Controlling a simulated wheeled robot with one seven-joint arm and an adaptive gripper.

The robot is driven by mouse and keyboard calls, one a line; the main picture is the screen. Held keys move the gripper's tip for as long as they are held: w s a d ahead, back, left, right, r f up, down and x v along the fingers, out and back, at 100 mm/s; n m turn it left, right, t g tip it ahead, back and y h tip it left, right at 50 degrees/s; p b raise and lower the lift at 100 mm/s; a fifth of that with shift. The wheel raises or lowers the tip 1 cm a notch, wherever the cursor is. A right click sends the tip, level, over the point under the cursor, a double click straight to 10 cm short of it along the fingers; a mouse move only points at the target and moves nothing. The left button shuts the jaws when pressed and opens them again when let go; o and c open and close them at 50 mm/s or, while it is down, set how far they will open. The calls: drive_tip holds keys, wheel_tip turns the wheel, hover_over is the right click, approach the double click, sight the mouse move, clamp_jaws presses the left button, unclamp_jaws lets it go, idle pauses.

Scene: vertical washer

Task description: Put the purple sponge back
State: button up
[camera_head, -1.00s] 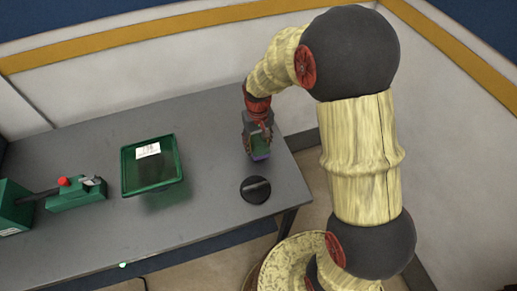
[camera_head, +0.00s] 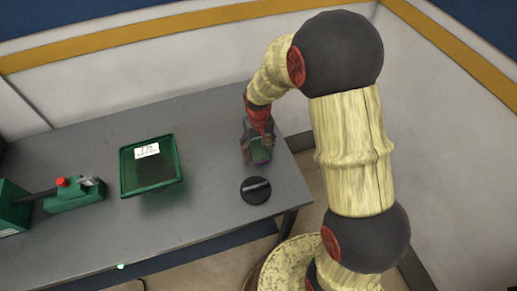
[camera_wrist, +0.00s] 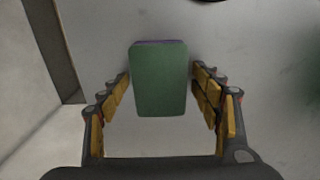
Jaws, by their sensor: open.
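The sponge has a green top face and a thin purple edge; in the wrist view the sponge (camera_wrist: 160,80) lies between the spread fingers of my gripper (camera_wrist: 165,95), with a gap on each side. In the head view the sponge (camera_head: 261,152) shows at the tip of my gripper (camera_head: 258,143), on the right part of the table. My gripper is open around the sponge. I cannot tell whether the sponge rests fully on the table.
A green tray (camera_head: 177,176) with a white label stands mid-table. A black round object with a handle (camera_head: 255,190) sits close in front of my gripper. A green device with a red button (camera_head: 72,193) is at the left. The grey table's (camera_head: 215,215) right edge is near.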

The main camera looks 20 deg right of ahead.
sight(259, 149)
wheel_tip(259, 149, up, 13)
drive_tip(key=p, duration=0.2)
drive_tip(key=s+r+t, duration=0.3)
drive_tip(key=s+r, duration=0.6)
drive_tip(key=r, duration=0.4)
drive_tip(key=s+r+t, duration=0.1)
drive_tip(key=s+r, duration=0.1)
drive_tip(key=s, duration=0.4)
drive_tip(key=s+r+t, duration=0.1)
drive_tip(key=s+r, duration=0.2)
drive_tip(key=s, duration=0.4)
drive_tip(key=shift+r+t, duration=0.25)
drive_tip(key=shift+t, duration=0.05)
